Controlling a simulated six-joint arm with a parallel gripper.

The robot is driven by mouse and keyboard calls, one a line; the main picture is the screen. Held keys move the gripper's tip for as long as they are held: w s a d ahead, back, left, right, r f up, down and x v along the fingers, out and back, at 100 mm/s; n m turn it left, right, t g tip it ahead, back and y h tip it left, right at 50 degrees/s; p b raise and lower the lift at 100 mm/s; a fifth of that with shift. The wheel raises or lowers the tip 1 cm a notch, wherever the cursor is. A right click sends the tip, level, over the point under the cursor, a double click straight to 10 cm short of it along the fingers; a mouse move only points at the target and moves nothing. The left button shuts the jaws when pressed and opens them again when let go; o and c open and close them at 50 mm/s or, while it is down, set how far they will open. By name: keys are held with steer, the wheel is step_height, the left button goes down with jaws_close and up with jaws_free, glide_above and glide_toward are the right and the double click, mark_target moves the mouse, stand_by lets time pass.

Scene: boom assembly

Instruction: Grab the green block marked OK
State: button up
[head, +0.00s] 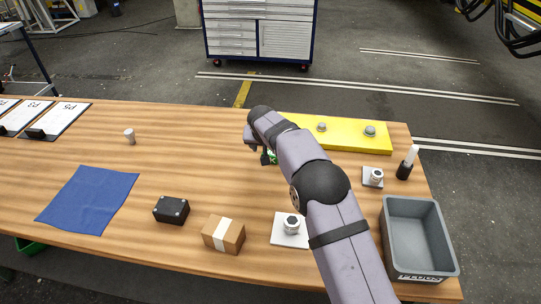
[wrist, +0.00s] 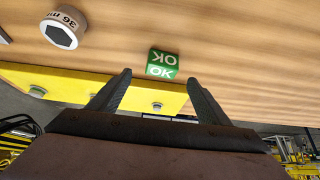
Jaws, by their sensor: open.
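The green block marked OK (wrist: 162,64) lies on the wooden table in the wrist view, with OK lettering on two faces. My gripper (wrist: 160,84) is open, and its two fingers stand apart on either side of the block's line, with the block just beyond the fingertips. Nothing is between the fingers that I can see. In the head view my arm hides most of the block, and a small green bit (head: 268,157) shows beside the arm's end.
A yellow plate (head: 345,134) with round metal studs lies behind the arm. A grey bin (head: 392,255) stands at the right. A black box (head: 171,210), a cardboard box (head: 214,234) and a blue mat (head: 85,200) lie left of the arm. A socket marked 36 mm (wrist: 62,28) is near the block.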

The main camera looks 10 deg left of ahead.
mark_target(270, 154)
steer(key=shift+p+x, duration=1.55)
steer(key=shift+x, duration=1.15)
steer(key=shift+s+a+f, duration=0.1)
steer(key=shift+s+f, duration=0.05)
steer(key=c, duration=1.2)
